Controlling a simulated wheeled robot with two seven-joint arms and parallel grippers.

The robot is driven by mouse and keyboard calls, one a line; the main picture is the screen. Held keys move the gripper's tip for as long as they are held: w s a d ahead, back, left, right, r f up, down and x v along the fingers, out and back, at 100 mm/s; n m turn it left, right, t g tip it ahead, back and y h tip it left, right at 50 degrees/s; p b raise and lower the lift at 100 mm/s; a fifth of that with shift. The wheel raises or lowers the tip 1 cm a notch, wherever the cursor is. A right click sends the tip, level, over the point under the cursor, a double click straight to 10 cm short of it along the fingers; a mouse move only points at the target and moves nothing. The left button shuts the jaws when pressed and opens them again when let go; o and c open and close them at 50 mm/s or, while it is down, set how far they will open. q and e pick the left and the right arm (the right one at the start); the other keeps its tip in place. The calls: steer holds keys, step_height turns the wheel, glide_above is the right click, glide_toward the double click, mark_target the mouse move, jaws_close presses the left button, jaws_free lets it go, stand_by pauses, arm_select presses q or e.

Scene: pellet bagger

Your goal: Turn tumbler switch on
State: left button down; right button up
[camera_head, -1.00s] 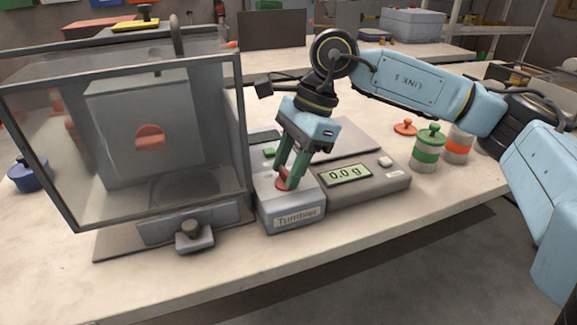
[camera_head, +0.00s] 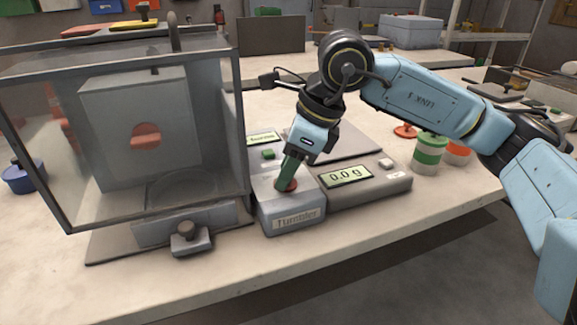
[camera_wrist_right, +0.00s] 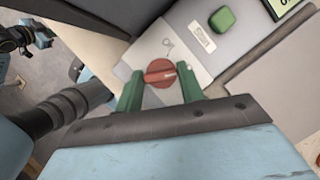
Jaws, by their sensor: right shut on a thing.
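The tumbler switch (camera_head: 291,185) is a red rotary knob on top of the grey box labelled "Tumbler" (camera_head: 297,219). My right gripper (camera_head: 286,184) reaches down to it from above, with its green fingers shut on the knob. The right wrist view shows the red knob (camera_wrist_right: 160,73) between the two fingertips (camera_wrist_right: 160,84), its pale pointer mark toward the right. A small display (camera_head: 263,138) at the back of the box is lit green with text too small to read surely. My left gripper is not in view.
A glass-fronted cabinet (camera_head: 236,120) stands close left of the box. A scale showing 0.0 g (camera_head: 346,178) is close on the right. A green button (camera_head: 268,154) sits behind the knob. Jars with green (camera_head: 431,142) and orange bands stand further right. The table front is clear.

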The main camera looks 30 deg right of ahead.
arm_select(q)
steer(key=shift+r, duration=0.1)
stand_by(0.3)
arm_select(e)
steer(key=o, duration=1)
steer(key=shift+d+r, duration=0.1)
steer(key=shift+r, duration=0.2)
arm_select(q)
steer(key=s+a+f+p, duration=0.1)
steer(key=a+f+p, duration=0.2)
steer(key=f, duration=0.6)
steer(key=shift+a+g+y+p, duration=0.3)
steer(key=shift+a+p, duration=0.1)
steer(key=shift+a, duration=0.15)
arm_select(e)
steer(key=v, duration=1.2)
steer(key=shift+r, duration=0.4)
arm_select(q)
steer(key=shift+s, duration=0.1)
arm_select(e)
steer(key=shift+s, duration=0.1)
